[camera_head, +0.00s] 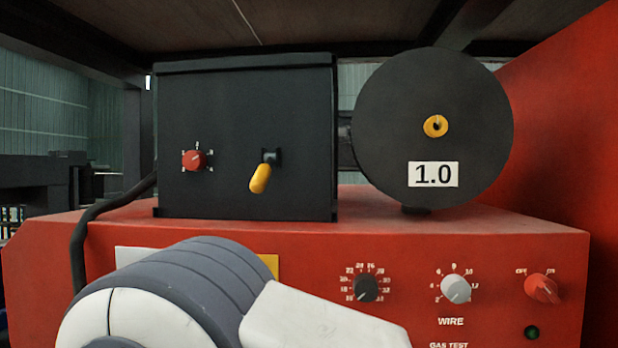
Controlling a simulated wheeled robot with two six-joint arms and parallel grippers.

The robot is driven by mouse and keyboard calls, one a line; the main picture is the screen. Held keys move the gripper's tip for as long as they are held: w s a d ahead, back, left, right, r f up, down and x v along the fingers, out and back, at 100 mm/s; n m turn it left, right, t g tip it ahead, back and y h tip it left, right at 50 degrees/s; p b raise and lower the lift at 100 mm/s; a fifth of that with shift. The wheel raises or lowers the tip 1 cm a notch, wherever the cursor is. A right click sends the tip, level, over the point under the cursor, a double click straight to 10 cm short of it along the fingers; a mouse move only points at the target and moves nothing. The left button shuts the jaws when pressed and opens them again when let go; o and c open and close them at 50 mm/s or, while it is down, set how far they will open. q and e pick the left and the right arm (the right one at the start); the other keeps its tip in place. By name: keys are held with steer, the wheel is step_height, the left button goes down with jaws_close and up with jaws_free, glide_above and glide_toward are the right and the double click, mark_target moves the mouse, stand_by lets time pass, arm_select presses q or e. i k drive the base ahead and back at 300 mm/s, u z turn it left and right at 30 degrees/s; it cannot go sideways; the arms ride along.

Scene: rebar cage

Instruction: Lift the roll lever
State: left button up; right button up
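A yellow-handled lever (260,179) sits on the front of a black box (240,110). Its handle tilts down and to the left from a small black mount. I take it as the roll lever, though no label on it is readable. A black wire spool (433,165) marked "1.0" stands to the right of the box, with a yellow hub. Neither gripper is in view. A white and grey link of my own arm fills the lower left and middle of the view, below the lever and apart from it.
The box and spool stand on a red machine (450,250) with several dials and a red switch (542,288) on its front. A red knob (194,160) is left of the lever. A black cable (85,235) hangs at the left. A dark panel is overhead.

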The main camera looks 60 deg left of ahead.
mark_target(258, 184)
steer(key=u, duration=1.65)
steer(key=k, duration=0.4)
steer(key=u, duration=0.1)
steer(key=i, duration=0.45)
steer(key=z, duration=0.05)
